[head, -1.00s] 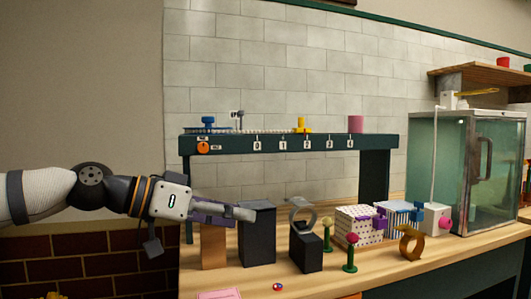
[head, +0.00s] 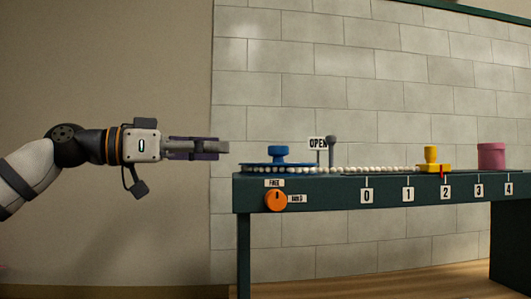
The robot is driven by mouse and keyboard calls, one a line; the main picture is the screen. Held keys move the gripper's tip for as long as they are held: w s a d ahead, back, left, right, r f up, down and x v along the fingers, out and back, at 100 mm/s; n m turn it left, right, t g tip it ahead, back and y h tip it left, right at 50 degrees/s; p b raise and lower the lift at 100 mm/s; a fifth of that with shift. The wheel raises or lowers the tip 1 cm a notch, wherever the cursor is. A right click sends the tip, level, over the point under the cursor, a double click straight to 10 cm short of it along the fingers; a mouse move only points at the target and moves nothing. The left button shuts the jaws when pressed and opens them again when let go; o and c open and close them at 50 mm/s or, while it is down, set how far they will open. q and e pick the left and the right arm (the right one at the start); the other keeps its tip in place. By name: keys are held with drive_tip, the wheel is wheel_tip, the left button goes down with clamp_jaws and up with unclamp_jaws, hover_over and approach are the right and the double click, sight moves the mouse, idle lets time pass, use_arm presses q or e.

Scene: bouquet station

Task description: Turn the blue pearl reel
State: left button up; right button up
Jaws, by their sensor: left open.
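The blue pearl reel (head: 278,156), a flat disc with a raised knob, sits on the left end of the dark green raised shelf (head: 330,188). A string of white pearls (head: 370,169) runs along the shelf from the reel toward a yellow slider (head: 434,162). A red pointer under the slider is near the label 2. My left gripper (head: 226,147) is open and empty, left of the reel at about its knob's height, with a gap between them. It points right, seen side-on. My right gripper is not in view.
An orange dial (head: 276,200) with small labels is on the shelf's front, below the reel. A grey round-topped post (head: 331,150) and an OPEN sign (head: 318,143) stand behind the pearls. A pink cylinder (head: 491,156) is at the right.

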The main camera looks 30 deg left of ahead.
sight(269, 150)
use_arm(q)
drive_tip(key=x, duration=1.1)
drive_tip(key=shift+d+b, duration=0.3)
drive_tip(key=shift+b, duration=0.05)
drive_tip(key=shift+c, duration=0.5)
clamp_jaws()
